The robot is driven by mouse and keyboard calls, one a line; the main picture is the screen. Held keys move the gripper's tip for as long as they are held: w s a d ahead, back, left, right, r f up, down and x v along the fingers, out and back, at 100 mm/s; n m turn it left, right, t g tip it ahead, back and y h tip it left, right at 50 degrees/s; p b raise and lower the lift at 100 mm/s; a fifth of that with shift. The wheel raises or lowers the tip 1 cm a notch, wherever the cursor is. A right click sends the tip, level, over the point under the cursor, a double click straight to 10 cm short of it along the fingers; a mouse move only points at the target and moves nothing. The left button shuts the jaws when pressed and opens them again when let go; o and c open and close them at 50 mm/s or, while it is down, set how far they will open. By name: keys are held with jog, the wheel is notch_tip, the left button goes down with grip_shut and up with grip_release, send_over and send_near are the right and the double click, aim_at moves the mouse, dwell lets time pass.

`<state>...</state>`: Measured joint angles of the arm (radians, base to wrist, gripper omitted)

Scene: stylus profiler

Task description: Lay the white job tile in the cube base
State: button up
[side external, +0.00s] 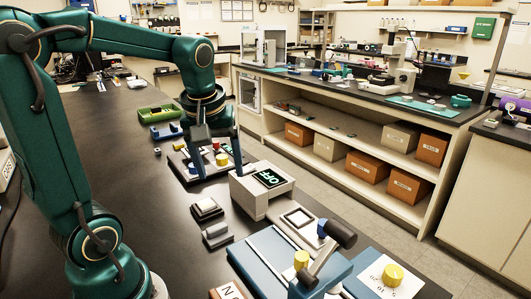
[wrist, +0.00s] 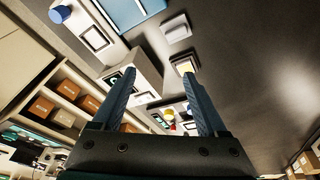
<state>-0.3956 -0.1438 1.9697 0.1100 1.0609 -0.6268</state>
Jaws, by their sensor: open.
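My gripper (side external: 217,170) is open and points down over the bench, behind the white box with the lit OFF screen. Its two blue fingers (wrist: 159,76) are apart in the wrist view, with nothing between them. A small dark-edged block with a pale top (side external: 206,208) lies on the bench in front of the gripper; a pale-topped block (wrist: 185,66) shows beyond the right fingertip in the wrist view. A second grey block with a light top (side external: 217,234) lies nearer the camera. I cannot tell surely which is the white job tile and which the cube base.
The white box (side external: 251,196) stands beside a grey stage with a square frame (side external: 299,217). A blue instrument (side external: 280,262) with a black-ended lever and yellow knobs fills the front. A green tray (side external: 157,113) stands farther back. The dark bench left of the blocks is clear.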

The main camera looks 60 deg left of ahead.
jog(key=s+d+m+t+h, duration=0.2)
jog(key=s+d+m, duration=0.4)
jog(key=d+m, duration=0.5)
jog(key=shift+s+d+f+t, duration=0.2)
jog(key=shift+s+f+t, duration=0.25)
jog(key=shift+t, duration=0.15)
dwell(0.7)
